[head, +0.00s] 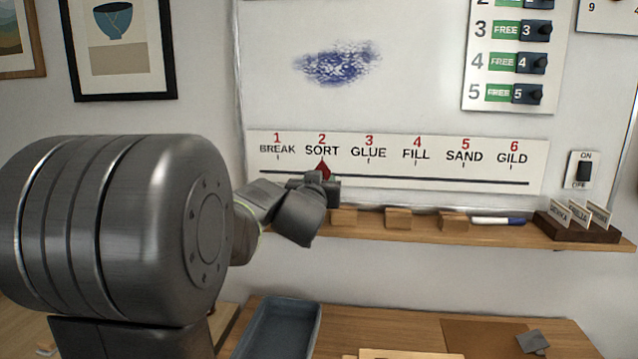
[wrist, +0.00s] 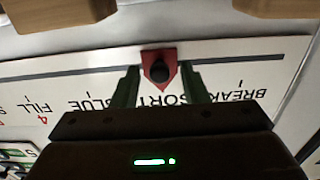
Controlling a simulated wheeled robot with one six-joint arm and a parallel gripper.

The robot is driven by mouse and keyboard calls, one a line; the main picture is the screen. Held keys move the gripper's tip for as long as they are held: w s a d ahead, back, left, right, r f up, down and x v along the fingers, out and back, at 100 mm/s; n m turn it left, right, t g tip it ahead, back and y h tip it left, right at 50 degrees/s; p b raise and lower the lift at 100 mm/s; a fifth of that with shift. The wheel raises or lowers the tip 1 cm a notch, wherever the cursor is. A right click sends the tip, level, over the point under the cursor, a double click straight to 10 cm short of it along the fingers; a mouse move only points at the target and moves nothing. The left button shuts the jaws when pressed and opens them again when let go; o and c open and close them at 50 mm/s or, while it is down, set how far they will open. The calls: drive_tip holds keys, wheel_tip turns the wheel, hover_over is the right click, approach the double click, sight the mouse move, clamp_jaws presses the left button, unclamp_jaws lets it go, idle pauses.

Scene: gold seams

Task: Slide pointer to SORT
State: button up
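The red pointer (head: 323,167) sits on the slot of the step strip (head: 400,172), its tip just under the SORT label (head: 322,150). In the wrist view, which sees the strip upside down, the pointer (wrist: 148,57) has a black knob (wrist: 160,71) and its tip is at SORT. My gripper (wrist: 160,73) is open, with one green finger on each side of the pointer and a visible gap to each. In the head view my gripper (head: 322,182) is at the pointer and hides its lower part.
A wooden ledge (head: 370,232) runs below the board, with wooden blocks (head: 398,219), a marker (head: 497,221) and a card holder (head: 578,228). An ON/OFF switch (head: 583,170) is at the right. The strip right of my gripper is clear.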

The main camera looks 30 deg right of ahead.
drive_tip(key=shift+s, duration=0.1)
drive_tip(key=p+v, duration=0.1)
drive_tip(key=v, duration=1.2)
drive_tip(key=shift+s+a, duration=0.25)
drive_tip(key=shift+w, duration=0.1)
drive_tip(key=b+x, duration=0.1)
drive_tip(key=x, duration=1.2)
drive_tip(key=shift+w+d, duration=0.3)
drive_tip(key=shift+a, duration=0.1)
